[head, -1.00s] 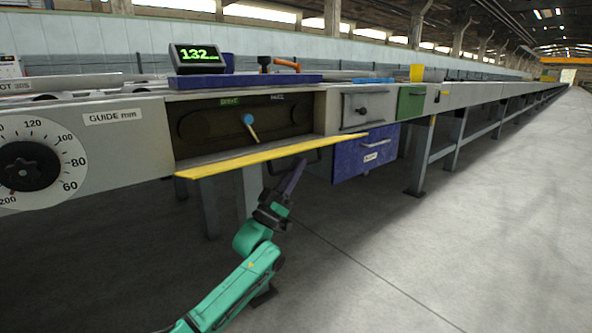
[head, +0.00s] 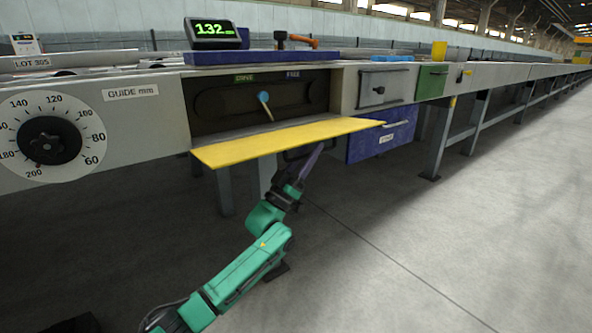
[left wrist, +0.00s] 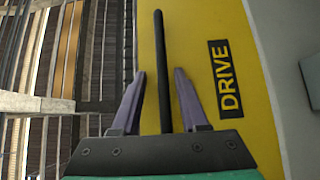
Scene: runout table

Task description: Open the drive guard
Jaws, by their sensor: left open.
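The drive guard (head: 285,142) is a yellow flap hanging out from the front of the table, its recess open behind it. The recess shows a dark panel with a blue-knobbed lever (head: 264,98) and the labels DRIVE and FREE. My left gripper (head: 311,160) is just under the guard's outer side, partly hidden by it. In the left wrist view the guard (left wrist: 205,45) shows its DRIVE label. A black bar handle (left wrist: 160,70) runs between the open fingers of my left gripper (left wrist: 160,85), with a gap on each side. My right gripper is not in view.
A blue drawer (head: 383,138) sits right of the guard, below a grey door (head: 386,86) and a green panel (head: 431,81). A guide dial (head: 50,140) is at left. A table leg (head: 440,140) stands at right. The floor in front is clear.

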